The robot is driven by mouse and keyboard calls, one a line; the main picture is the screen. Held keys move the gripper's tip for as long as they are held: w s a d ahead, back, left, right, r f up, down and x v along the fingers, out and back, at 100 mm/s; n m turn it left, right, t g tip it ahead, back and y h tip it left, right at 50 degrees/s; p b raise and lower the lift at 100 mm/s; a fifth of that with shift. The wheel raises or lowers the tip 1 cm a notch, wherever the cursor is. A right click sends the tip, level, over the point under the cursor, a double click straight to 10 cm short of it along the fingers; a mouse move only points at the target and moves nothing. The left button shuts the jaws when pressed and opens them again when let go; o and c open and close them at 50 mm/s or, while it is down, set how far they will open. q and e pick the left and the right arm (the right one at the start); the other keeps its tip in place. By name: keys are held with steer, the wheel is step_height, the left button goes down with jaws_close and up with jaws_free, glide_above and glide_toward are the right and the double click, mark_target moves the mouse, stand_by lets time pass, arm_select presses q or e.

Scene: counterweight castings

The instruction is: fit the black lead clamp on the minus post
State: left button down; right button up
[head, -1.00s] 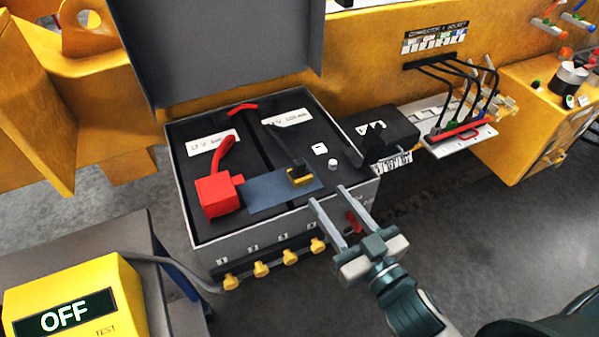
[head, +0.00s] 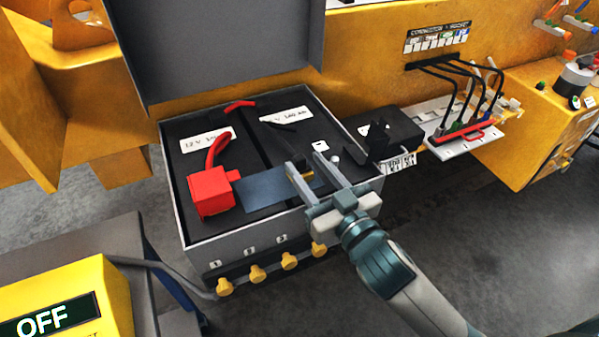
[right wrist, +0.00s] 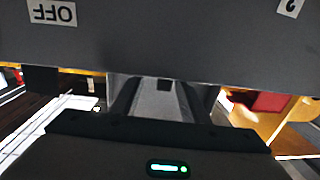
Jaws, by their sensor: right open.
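My right gripper (head: 304,161) is open in the head view, its two fingers reaching over the near right part of the battery box. A small black and yellow piece (head: 306,175) is partly hidden by the fingers; I cannot tell if they touch it. A black piece with an upright tab (head: 378,141), probably the black lead clamp, lies at the box's right edge. In the right wrist view the fingers (right wrist: 157,97) are dark and apart. My left gripper is not in view.
The open grey battery box (head: 230,246) has a raised lid (head: 220,45) behind. A red cover (head: 210,192) sits left of a blue-grey plate (head: 262,188). Yellow knobs (head: 257,273) line the front. A yellow OFF tester (head: 105,310) stands near left.

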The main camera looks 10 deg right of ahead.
steer(key=shift+w+a+r, duration=0.1)
steer(key=shift+w+a, duration=0.05)
steer(key=shift+w, duration=0.5)
steer(key=shift+w+a+r+p, duration=0.1)
steer(key=shift+w+a+p, duration=0.1)
steer(key=shift+w+p, duration=0.2)
steer(key=p+x, duration=0.1)
steer(key=x, duration=0.1)
steer(key=p+x, duration=0.1)
steer(key=shift+w+a, duration=0.3)
steer(key=shift+a, duration=0.1)
steer(key=shift+w, duration=0.25)
steer(key=shift+c, duration=0.3)
jaws_close()
